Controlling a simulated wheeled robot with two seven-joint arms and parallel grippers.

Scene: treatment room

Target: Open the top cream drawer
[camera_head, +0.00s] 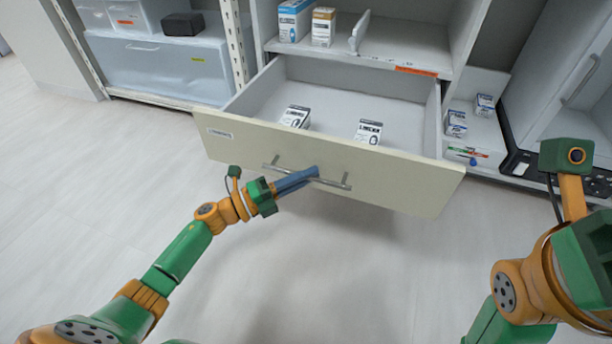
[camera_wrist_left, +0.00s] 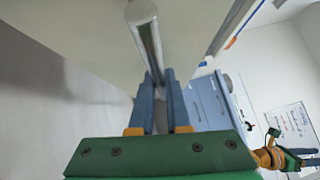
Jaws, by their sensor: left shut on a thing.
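The cream drawer (camera_head: 400,190) is pulled well out of the white cabinet in the head view. Its inside shows, with two small white boxes in it, one at the left (camera_head: 295,117) and one near the middle (camera_head: 368,132). A metal bar handle (camera_head: 335,183) runs along its front. My left gripper (camera_head: 308,174) is shut on the handle. In the left wrist view its blue fingers (camera_wrist_left: 160,95) close around the bar handle (camera_wrist_left: 146,35). My right arm shows at the right in the head view, but its fingers are not visible.
An open shelf (camera_head: 385,48) above the drawer holds small boxes. More boxes (camera_head: 456,124) stand to the right of the drawer, near a white cabinet (camera_head: 570,70). A rack with clear bins (camera_head: 160,68) stands at the left. The floor (camera_head: 90,190) before the drawer is clear.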

